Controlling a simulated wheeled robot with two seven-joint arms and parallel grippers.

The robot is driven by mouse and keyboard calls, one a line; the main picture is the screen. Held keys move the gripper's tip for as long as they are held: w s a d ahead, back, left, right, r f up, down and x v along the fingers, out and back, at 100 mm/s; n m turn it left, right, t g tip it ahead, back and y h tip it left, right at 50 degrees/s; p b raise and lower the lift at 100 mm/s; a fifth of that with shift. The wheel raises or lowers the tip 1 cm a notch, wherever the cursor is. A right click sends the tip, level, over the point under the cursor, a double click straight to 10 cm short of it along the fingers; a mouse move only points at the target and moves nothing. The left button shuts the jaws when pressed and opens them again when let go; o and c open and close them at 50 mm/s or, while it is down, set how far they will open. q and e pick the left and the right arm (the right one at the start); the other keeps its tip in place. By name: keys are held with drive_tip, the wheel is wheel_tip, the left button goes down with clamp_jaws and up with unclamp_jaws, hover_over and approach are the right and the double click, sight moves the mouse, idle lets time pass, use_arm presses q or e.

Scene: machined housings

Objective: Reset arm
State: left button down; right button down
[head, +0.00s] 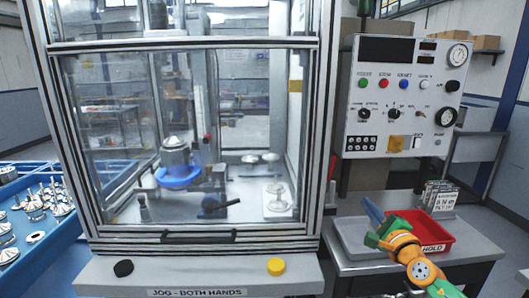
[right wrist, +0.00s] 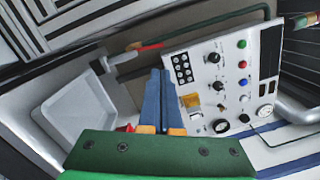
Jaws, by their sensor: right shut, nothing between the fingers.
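My right gripper (head: 374,212) is in the head view at the lower right, on an orange and green arm. Its blue fingers are together with nothing between them, above the grey side table between the grey tray and the red tray. In the right wrist view its blue fingers (right wrist: 157,100) lie side by side, pointing toward the control panel (right wrist: 222,85). My left gripper is not in view.
A glazed machine enclosure (head: 188,233) with a closed door fills the middle. A control panel (head: 380,145) stands to its right. Below it are a red tray (head: 440,236) labelled HOLD and a grey tray (head: 352,236). A blue bin (head: 62,262) of metal parts is at left.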

drive_tip(key=s+a+f+m+h, duration=0.25)
drive_tip(key=a+f+m, duration=0.4)
drive_tip(key=m, duration=0.65)
drive_tip(key=s+f+m+g+h, duration=0.35)
drive_tip(key=s+f+m, duration=0.6)
drive_tip(key=m, duration=0.75)
drive_tip(key=s+a+f+m+g+y, duration=0.1)
drive_tip(key=s+a+f+m+g, duration=0.1)
drive_tip(key=s+f+m+g, duration=0.5)
drive_tip(key=s+a+m+g+y, duration=0.15)
drive_tip(key=s+m, duration=0.45)
drive_tip(key=s, duration=0.6)
drive_tip(key=s+a+f+m+g+y, duration=0.1)
drive_tip(key=s+f+m+g+y, duration=0.2)
drive_tip(key=s+m, duration=0.45)
wheel_tip(320, 180, down, 16)
drive_tip(key=s+n+g+h, duration=0.1)
drive_tip(key=s+n+h, duration=0.1)
drive_tip(key=s, duration=0.1)
drive_tip(key=s+d+f+g, duration=0.1)
drive_tip(key=s+d+f, duration=0.1)
drive_tip(key=s+f, duration=1)
drive_tip(key=shift+s, duration=0.15)
